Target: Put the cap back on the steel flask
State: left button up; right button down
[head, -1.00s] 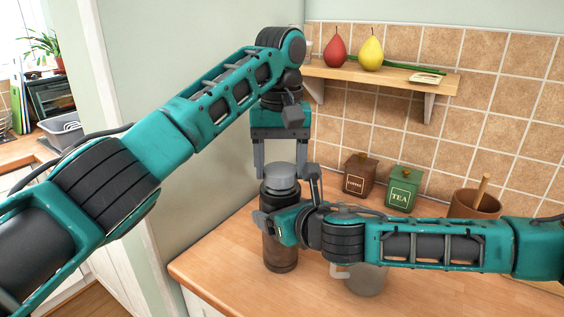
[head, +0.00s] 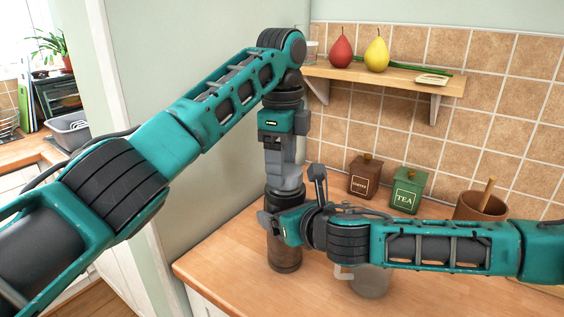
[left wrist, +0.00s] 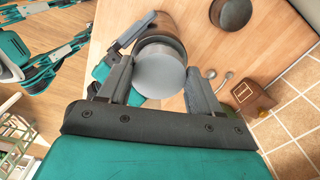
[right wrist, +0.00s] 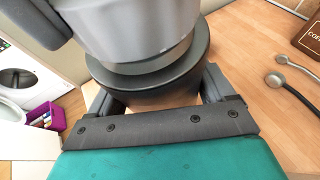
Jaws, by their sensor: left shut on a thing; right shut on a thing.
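The steel flask (head: 284,255) stands upright at the counter's left end, with a dark brown body. Its grey round cap sits at the top of the flask; the cap's flat top shows in the left wrist view (left wrist: 160,74) and its side in the right wrist view (right wrist: 135,30). My left gripper (left wrist: 157,80) points down from above and is shut on the cap. My right gripper (right wrist: 160,92) comes in from the right and is shut around the flask's dark upper body. A metal band shows between cap and dark body. I cannot tell whether the cap is fully seated.
A brown coffee canister (head: 364,178) and green tea canister (head: 407,190) stand by the tiled wall. A brown pot (head: 480,206) stands further right. A grey mug (head: 371,281) is under my right arm. A wall shelf (head: 390,76) holds pears. The front counter is clear.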

pick_arm(q)
jog(key=m, duration=0.5)
jog(key=shift+w+d+m, duration=0.1)
jog(key=shift+w+m, duration=0.05)
jog(key=shift+m, duration=0.25)
jog(key=m, duration=0.5)
jog(key=shift+d, duration=0.15)
jog(key=m, duration=0.5)
jog(key=shift+d, duration=0.15)
jog(key=m, duration=0.3)
jog(key=shift+w+d+r, duration=0.1)
jog(key=shift+r, duration=0.05)
jog(key=shift+m, duration=1.2)
jog(key=o, duration=1)
